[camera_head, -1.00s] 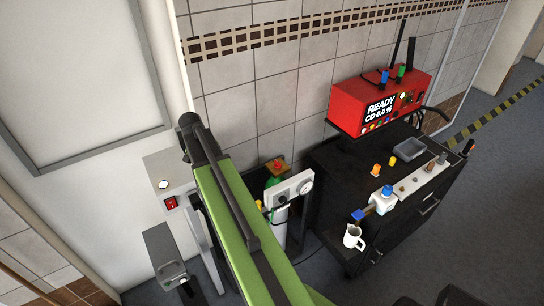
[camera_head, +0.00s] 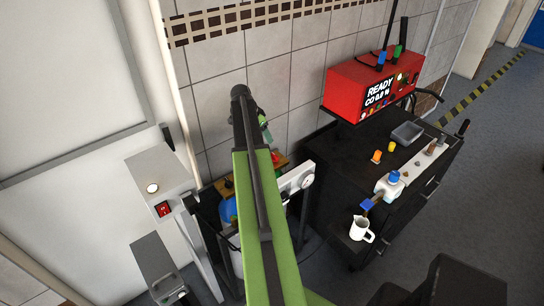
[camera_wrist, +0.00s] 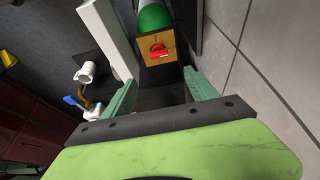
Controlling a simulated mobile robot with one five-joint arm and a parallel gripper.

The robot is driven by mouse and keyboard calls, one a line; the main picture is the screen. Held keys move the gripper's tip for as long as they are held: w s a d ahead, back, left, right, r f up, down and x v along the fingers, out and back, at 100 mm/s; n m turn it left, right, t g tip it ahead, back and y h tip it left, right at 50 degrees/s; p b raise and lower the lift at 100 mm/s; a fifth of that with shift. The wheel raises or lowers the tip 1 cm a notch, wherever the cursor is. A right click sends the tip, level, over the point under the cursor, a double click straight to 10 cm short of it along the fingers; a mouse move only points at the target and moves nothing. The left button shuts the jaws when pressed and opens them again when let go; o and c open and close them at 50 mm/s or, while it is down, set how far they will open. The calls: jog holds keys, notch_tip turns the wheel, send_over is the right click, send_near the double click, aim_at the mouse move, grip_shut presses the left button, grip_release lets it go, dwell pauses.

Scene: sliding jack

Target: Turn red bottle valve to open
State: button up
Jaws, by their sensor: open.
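The red valve handle (camera_wrist: 158,50) sits on a wooden-coloured plate (camera_wrist: 150,60) at the top of a green bottle (camera_wrist: 155,16) in the wrist view. In the head view the red handle (camera_head: 276,157) shows just right of my arm, with part of it and the bottle hidden. My gripper (camera_wrist: 161,95) is open and empty. Its two pale green fingers point toward the plate, and the handle lies ahead of the gap between them, apart from both. In the head view my gripper (camera_head: 264,127) is partly hidden behind the arm's end, above the plate.
A white panel with a gauge (camera_head: 298,178) stands right of the bottles; a blue bottle (camera_head: 228,210) is left of my arm. A black cabinet (camera_head: 340,170) with a red device (camera_head: 365,88) and a white jug (camera_head: 361,229) stands further right. The tiled wall (camera_head: 215,75) is close behind.

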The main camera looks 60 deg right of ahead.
aim_at(275, 155)
jog(key=b+x, duration=1.4)
jog(key=x, duration=0.2)
jog(key=shift+s+f, duration=0.15)
jog(key=shift+f, duration=0.1)
jog(key=shift+r, duration=0.1)
jog(key=shift+a, duration=0.1)
jog(key=c, duration=1.4)
